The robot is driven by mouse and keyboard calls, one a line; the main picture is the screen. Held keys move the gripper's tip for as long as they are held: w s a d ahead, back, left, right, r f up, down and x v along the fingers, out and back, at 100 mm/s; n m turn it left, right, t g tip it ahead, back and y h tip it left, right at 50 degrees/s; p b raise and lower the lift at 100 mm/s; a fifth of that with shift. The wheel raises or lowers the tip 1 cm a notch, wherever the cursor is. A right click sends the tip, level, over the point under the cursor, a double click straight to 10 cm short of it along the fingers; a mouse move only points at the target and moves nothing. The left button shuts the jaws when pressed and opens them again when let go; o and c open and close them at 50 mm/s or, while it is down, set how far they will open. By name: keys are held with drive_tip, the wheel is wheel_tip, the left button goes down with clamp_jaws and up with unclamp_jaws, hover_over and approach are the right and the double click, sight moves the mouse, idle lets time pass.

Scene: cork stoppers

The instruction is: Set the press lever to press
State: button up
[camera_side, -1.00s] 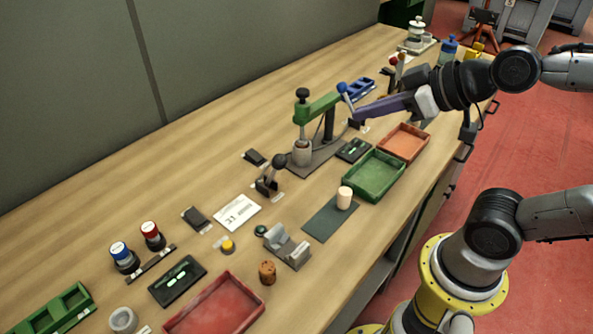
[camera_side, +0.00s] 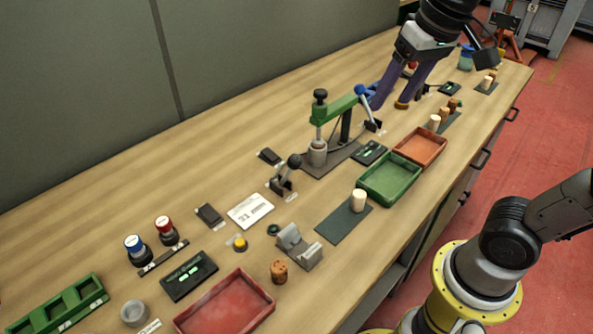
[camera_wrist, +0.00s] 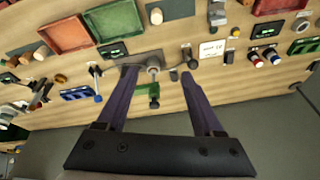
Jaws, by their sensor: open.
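The press has a green arm (camera_side: 338,109), a black top knob and a grey base plate; it also shows in the wrist view (camera_wrist: 147,90). A lever with a blue knob (camera_side: 361,90) stands just right of the press, tilted up and left; its blue knob is in the wrist view (camera_wrist: 98,98). A second lever with a black knob (camera_side: 294,160) stands left of the press. I cannot read which label names the press lever. My gripper (camera_side: 388,104) is open and empty, its purple fingers pointing down close beside the blue knob. Contact is unclear.
A green tray (camera_side: 390,198) and an orange tray (camera_side: 441,155) lie in front of the press. Dark displays, several stoppers and a red tray (camera_side: 268,312) stand along the bench. The bench behind the press, by the wall, is clear.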

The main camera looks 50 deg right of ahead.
drive_tip(key=w+a+g, duration=0.1)
drive_tip(key=w+a, duration=0.1)
drive_tip(key=w, duration=0.5)
drive_tip(key=g, duration=0.3)
hover_over(288, 171)
drive_tip(key=s, duration=0.1)
drive_tip(key=shift+n+h, duration=0.3)
drive_tip(key=shift+h, duration=0.1)
wheel_tip(288, 171, down, 8)
drive_tip(key=shift+f, duration=0.15)
drive_tip(key=shift+s+a+f, duration=0.1)
drive_tip(key=shift+a+f, duration=0.05)
drive_tip(key=shift+f, duration=0.5)
drive_tip(key=f, duration=0.8)
drive_tip(key=d+f, duration=0.1)
drive_tip(key=f, duration=0.3)
drive_tip(key=shift+s+d+f, duration=0.1)
drive_tip(key=shift+s+f, duration=0.05)
drive_tip(key=shift+f, duration=0.2)
drive_tip(key=shift+c, duration=0.2)
clamp_jaws()
